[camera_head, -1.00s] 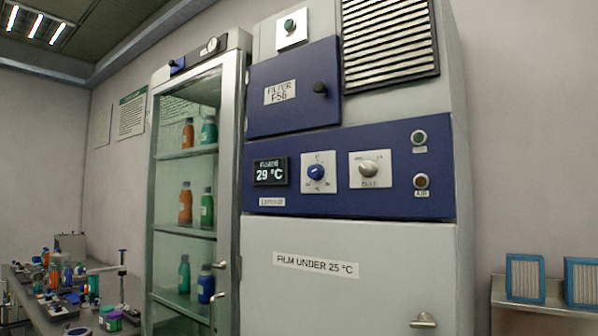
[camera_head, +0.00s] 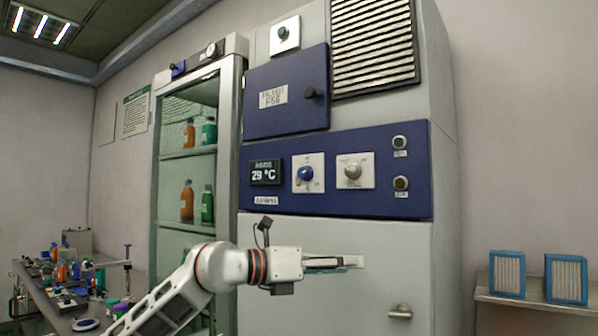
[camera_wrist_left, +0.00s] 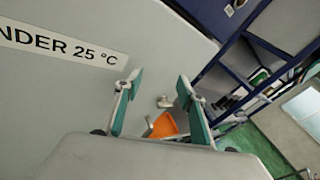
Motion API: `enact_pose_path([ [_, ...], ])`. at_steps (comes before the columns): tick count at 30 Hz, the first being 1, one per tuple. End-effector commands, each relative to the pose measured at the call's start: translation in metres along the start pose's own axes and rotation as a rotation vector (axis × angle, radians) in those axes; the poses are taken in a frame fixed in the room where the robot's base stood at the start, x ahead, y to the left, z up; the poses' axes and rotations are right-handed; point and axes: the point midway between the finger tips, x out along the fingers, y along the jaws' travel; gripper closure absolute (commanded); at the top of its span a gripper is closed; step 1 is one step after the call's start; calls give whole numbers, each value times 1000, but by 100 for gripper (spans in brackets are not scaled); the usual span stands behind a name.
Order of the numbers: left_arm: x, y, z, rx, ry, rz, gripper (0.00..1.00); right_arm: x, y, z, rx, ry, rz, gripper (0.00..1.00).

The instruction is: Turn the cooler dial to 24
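The cooler's blue dial (camera_head: 305,174) sits on a white plate on the blue panel. The display (camera_head: 265,172) to its left reads 29 °C. The small marks around the dial are too blurred to read. My left gripper (camera_head: 352,262) is in front of the white lower door (camera_head: 385,245), below and to the right of the dial. In the left wrist view its two fingers (camera_wrist_left: 158,88) stand apart with nothing gripped between them. The dial does not show in that view. My right gripper is not in view.
A grey knob (camera_head: 352,172) sits right of the dial, with green (camera_head: 400,142) and brown (camera_head: 401,183) buttons beyond. The lower door's handle (camera_head: 401,312) sticks out. A glass-fronted cabinet (camera_head: 241,120) stands left. A cluttered table (camera_head: 50,305) is at lower left.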

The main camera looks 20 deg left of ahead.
Motion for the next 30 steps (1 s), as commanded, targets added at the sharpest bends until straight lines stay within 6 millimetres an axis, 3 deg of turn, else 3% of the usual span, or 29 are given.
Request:
enact_pose_path([
  [1,-14,4,37,81,-18,69,60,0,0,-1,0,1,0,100],
  [6,-62,20,131,266,-77,298,60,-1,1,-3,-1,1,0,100],
  [9,-90,24,172,326,-114,399,60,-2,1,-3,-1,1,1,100],
  [12,-109,25,197,359,-141,463,60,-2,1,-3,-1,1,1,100],
  [17,-115,28,212,374,-155,499,60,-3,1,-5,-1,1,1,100],
  [30,-62,54,228,373,-156,497,60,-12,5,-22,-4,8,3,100],
])
